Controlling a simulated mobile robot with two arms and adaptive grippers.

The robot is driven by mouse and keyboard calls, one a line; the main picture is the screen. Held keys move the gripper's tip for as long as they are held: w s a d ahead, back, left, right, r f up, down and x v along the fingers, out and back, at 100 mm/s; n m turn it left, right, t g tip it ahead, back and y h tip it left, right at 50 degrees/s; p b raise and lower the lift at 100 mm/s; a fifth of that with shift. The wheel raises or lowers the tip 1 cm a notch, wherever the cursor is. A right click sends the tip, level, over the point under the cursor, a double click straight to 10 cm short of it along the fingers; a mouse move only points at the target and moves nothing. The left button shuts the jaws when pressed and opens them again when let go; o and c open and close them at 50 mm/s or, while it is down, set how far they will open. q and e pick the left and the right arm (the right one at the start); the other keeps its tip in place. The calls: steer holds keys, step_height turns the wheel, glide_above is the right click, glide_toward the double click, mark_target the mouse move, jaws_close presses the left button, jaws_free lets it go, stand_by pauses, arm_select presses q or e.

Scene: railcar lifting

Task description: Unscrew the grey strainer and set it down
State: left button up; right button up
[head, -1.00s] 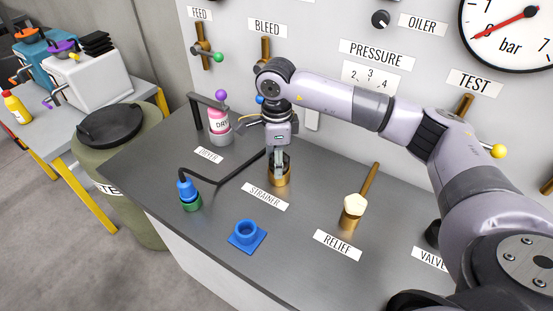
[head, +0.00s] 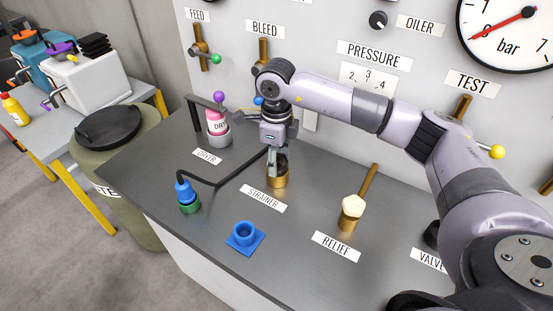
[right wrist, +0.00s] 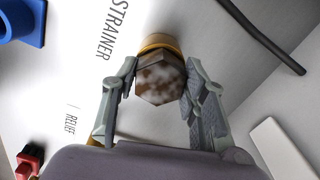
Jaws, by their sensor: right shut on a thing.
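The grey strainer (right wrist: 160,78) shows in the right wrist view as a mottled grey-brown hexagonal head above a brass-coloured base (right wrist: 160,42). In the head view the brass base (head: 277,181) stands on the bench behind the STRAINER label, and my gripper mostly hides the strainer head. My right gripper (head: 276,163) points down over it. In the right wrist view its two fingers (right wrist: 160,88) are shut on the strainer head, one on each side. My left gripper is not in view.
A blue square holder (head: 245,236) stands at the bench's front edge. A green-and-blue fitting (head: 187,198) with a black hose is to the left. The RELIEF valve (head: 351,213) stands to the right. The dryer bottle (head: 218,124) is behind left. Bare bench (head: 300,270) lies in front.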

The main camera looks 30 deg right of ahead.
steer(key=shift+s+a+f, duration=0.15)
steer(key=shift+a+f, duration=0.05)
steer(key=shift+a, duration=0.1)
steer(key=c, duration=0.3)
steer(key=shift+f+n+b, duration=0.1)
steer(key=shift+n+b, duration=0.5)
steer(key=shift+n, duration=0.4)
steer(key=shift+c, duration=0.2)
steer(key=n+b, duration=0.2)
steer(key=n, duration=0.3)
steer(key=shift+a, duration=0.1)
steer(key=shift+c, duration=0.2)
steer(key=n+b, duration=0.3)
steer(key=n, duration=0.3)
steer(key=shift+r+n, duration=0.25)
steer(key=shift+n, duration=0.85)
steer(key=o, duration=0.8)
steer(key=shift+o, duration=0.9)
steer(key=shift+a+r, duration=0.1)
steer(key=shift+a, duration=0.05)
steer(key=shift+d, duration=0.25)
